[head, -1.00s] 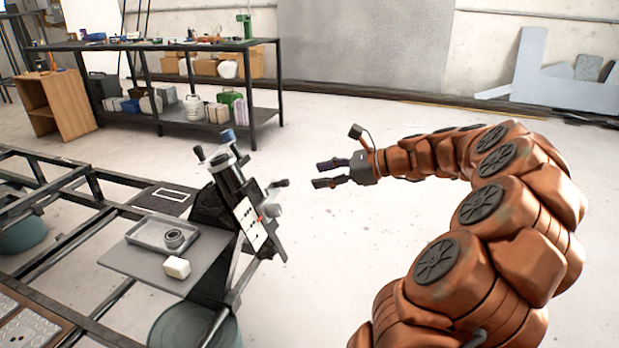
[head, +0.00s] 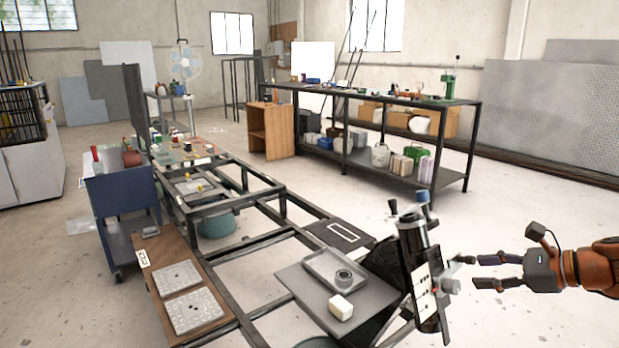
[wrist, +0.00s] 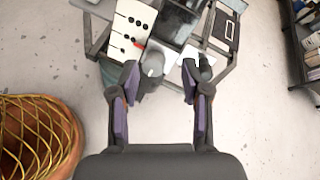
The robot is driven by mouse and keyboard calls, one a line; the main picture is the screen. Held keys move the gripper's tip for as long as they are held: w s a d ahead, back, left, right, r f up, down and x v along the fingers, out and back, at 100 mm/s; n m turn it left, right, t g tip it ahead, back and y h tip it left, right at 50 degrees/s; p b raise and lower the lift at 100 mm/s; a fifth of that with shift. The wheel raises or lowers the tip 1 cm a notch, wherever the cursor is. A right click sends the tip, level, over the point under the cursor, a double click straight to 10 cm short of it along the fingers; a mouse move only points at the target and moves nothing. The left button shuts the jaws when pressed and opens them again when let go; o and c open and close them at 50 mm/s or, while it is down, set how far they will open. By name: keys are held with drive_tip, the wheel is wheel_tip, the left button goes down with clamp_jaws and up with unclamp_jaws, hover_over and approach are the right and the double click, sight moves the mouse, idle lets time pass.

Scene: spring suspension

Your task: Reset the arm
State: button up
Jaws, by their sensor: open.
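My gripper (head: 492,271) is at the right of the head view, at the end of my orange arm. It is open and its fingers point left toward the black suspension fixture (head: 413,240), which has a blue-topped cylinder and a white panel. In the wrist view my gripper (wrist: 158,82) shows two spread fingers with nothing held between them. The fixture's white panel (wrist: 132,33) and a grey rounded knob (wrist: 152,65) lie beyond the fingertips. I cannot tell whether a fingertip touches the fixture.
A grey tray (head: 317,265) with a ring part (head: 344,276) and a white block (head: 341,307) sit on a plate beside the fixture. A metal frame (head: 262,247) runs left. A blue cart (head: 122,205) and a long black workbench (head: 392,97) stand farther back. Open floor lies between.

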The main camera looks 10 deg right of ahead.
drive_tip(key=s+a+f+n+g, duration=0.2)
drive_tip(key=s+a+n+g, duration=0.15)
drive_tip(key=a, duration=0.35)
drive_tip(key=s+a+f+n+g+h, duration=0.15)
drive_tip(key=a+n, duration=0.25)
drive_tip(key=a, duration=0.4)
drive_tip(key=s+a+f+n+g, duration=0.3)
drive_tip(key=a+n, duration=0.1)
drive_tip(key=a, duration=0.3)
drive_tip(key=s+f+n+g+h, duration=0.25)
drive_tip(key=s+n, duration=0.35)
drive_tip(key=s, duration=0.4)
drive_tip(key=s+f+n+g+h, duration=0.2)
drive_tip(key=s+f+n+h, duration=0.3)
drive_tip(key=s, duration=0.4)
wheel_tip(320, 180, up, 24)
drive_tip(key=s+t+p, duration=0.1)
drive_tip(key=p, duration=2)
drive_tip(key=shift+a+n+y, duration=0.4)
drive_tip(key=shift+n, duration=0.05)
